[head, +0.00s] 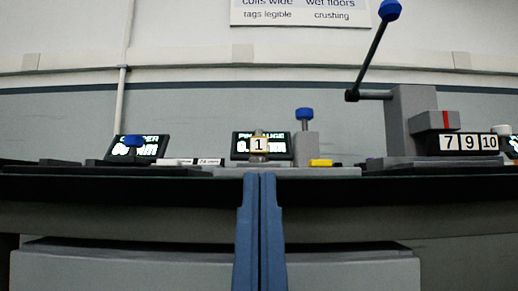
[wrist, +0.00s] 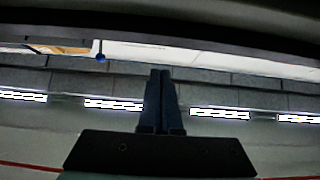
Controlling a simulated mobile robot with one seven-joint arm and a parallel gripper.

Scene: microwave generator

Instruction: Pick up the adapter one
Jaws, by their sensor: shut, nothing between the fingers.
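The adapter one is the small piece with a white "1" label (head: 258,146). It stands upright on the grey bench-top fixture in the middle of the head view, in front of a dark display. My gripper (head: 260,175) points upward just below it in the picture, its two blue fingers together and empty. The fingertips overlap the bench's front edge; I cannot tell how far they are from the adapter. In the wrist view my gripper (wrist: 161,72) also shows shut, with nothing between the fingers. I cannot make out the adapter there.
A grey lever press (head: 410,115) with a blue knob stands at the right, beside the 7, 9 and 10 labels (head: 468,142). A blue-topped post (head: 305,140) stands close to the adapter's right. A yellow piece (head: 321,162) lies nearby. Another display (head: 140,147) is at the left.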

